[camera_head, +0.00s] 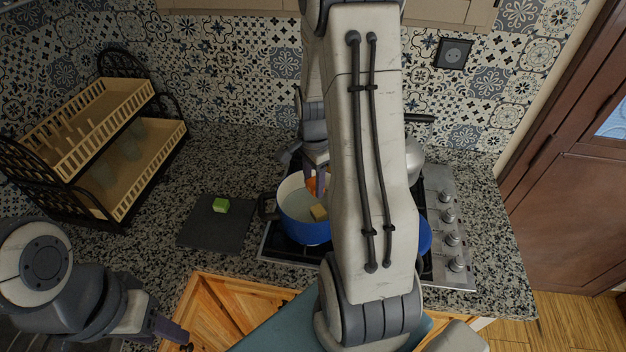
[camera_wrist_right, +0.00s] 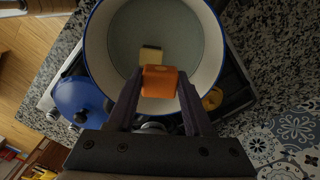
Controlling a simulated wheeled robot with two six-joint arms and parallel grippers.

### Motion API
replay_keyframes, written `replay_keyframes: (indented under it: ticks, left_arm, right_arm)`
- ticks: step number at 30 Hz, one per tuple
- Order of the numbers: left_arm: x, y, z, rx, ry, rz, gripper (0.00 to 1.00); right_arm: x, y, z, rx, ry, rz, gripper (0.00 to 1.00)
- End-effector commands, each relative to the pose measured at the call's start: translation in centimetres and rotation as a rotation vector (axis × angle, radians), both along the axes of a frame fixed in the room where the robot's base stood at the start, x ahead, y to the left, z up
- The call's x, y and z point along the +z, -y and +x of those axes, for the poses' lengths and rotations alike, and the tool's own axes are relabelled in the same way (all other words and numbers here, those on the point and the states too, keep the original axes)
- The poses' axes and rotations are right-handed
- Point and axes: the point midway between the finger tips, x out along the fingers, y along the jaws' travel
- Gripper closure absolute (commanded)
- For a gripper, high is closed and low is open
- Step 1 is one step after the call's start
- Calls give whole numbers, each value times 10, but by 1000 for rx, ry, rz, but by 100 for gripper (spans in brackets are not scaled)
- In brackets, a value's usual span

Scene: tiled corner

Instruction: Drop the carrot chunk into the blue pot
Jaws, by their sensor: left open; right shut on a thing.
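The orange carrot chunk (camera_wrist_right: 159,82) is between the fingertips of my right gripper (camera_wrist_right: 160,92) in the right wrist view. My right gripper is shut on it and holds it over the opening of the blue pot (camera_wrist_right: 96,74). In the head view the blue pot (camera_head: 303,230) stands on the stove, partly hidden by my right arm, and the carrot chunk (camera_head: 311,186) shows at its far inner side. A pale yellow chunk (camera_head: 319,212) is inside the pot. My left gripper (camera_head: 172,336) is at the lower left, open, away from the pot.
A dark cutting board (camera_head: 213,237) with a green chunk (camera_head: 220,206) lies left of the stove (camera_head: 437,190). A wooden dish rack (camera_head: 137,190) stands further left. A blue lid (camera_wrist_right: 78,99) lies beside the pot. A metal kettle-like vessel (camera_head: 414,158) stands behind my right arm.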

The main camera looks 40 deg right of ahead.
Motion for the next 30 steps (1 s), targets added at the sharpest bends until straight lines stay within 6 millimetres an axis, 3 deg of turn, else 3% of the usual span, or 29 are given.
replay_keyframes:
  ticks: [8, 9, 11, 22, 30]
  left_arm:
    - [-1, 0, 0, 1, 0, 0, 50]
    - [-1, 0, 0, 1, 0, 0, 50]
    - [-1, 0, 0, 0, 0, 0, 50]
    - [-2, 0, 0, 0, 0, 0, 50]
    - [-13, 0, 0, 2, 0, 0, 50]
  right_arm:
    - [-1, 0, 0, 0, 1, 0, 100]
    - [-1, 0, 0, 0, 1, 0, 33]
    - [-1, 0, 0, 0, 1, 0, 14]
    - [2, 0, 1, 0, 2, -1, 14]
    - [46, 1, 2, 0, 8, -5, 14]
